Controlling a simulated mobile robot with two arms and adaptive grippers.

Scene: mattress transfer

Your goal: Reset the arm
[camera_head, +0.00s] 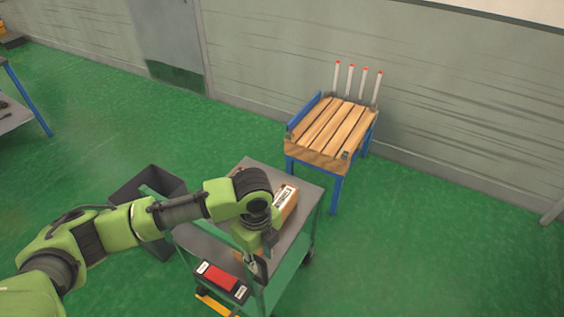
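My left arm comes in from the lower left and reaches over a grey-topped cart. My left gripper (256,268) points down at the near side of the cart, beside a brown box. It is small and partly hidden by the wrist, so I cannot tell whether its fingers are open or shut. My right gripper is not in view.
The cart (312,192) carries a brown box (287,203) with a label, partly behind my wrist. A red and black item (220,279) is at its near end. A dark bin (150,181) stands left. A wooden-topped blue bench (335,130) stands by the wall. Green floor is clear right.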

